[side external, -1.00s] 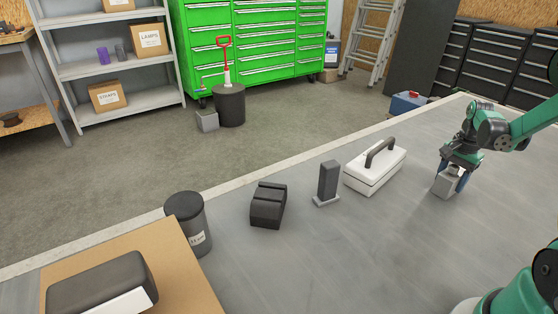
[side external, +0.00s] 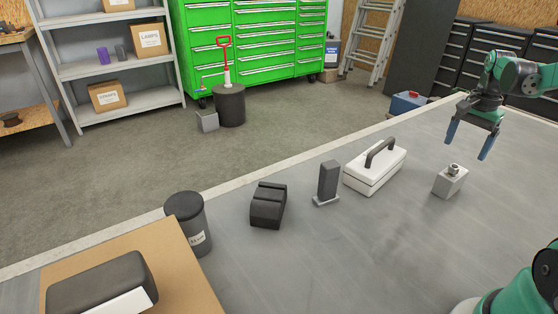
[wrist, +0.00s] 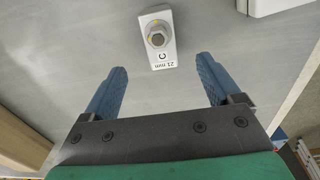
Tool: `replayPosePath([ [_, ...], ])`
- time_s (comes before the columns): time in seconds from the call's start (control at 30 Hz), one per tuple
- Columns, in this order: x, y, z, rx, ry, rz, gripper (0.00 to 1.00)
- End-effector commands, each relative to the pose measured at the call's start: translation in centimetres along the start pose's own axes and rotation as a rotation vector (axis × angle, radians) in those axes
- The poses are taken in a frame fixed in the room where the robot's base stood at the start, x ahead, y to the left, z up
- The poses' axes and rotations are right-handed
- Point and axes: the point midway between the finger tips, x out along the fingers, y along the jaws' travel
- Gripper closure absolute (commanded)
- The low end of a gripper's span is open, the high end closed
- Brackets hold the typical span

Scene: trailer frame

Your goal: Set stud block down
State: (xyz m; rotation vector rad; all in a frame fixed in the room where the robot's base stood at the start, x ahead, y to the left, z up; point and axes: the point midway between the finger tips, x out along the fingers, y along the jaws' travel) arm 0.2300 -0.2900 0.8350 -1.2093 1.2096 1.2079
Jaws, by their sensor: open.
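The stud block (side external: 449,181) is a small light grey block with a metal nut or stud on top. It stands upright on the grey table, to the right of the white toolbox. In the wrist view the block (wrist: 164,52) shows a "21 mm" and "C" label, beyond my fingertips. My gripper (side external: 468,146) is above and apart from the block, with its two blue fingers spread wide and nothing between them. The open fingers also show in the wrist view (wrist: 160,72).
A white toolbox (side external: 369,174) with a dark handle stands left of the block. Further left are a dark upright block on a grey base (side external: 327,182), a black case (side external: 268,205) and a dark lidded canister (side external: 190,220). The table in front of the block is clear.

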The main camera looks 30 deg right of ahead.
Motion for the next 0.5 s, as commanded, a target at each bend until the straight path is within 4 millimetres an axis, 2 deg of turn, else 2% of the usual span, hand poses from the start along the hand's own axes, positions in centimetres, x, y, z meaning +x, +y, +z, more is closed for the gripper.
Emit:
replayPosePath([
  [0.1, -1.6, 0.0, 0.0, 0.0, 0.0, 0.0, 0.16],
  [0.23, -2.5, -0.1, 0.1, -0.006, 0.002, -0.001, 0.16],
  [0.3, -2.9, -0.5, 0.9, -0.043, 0.012, -0.01, 0.16],
  [0.37, -3.3, -1.3, 2.3, -0.113, 0.033, -0.027, 0.16],
  [0.47, -4.2, -3.1, 6.3, -0.314, 0.091, -0.078, 0.16],
  [0.5, -4.5, -3.8, 8.4, -0.417, 0.122, -0.105, 0.16],
])
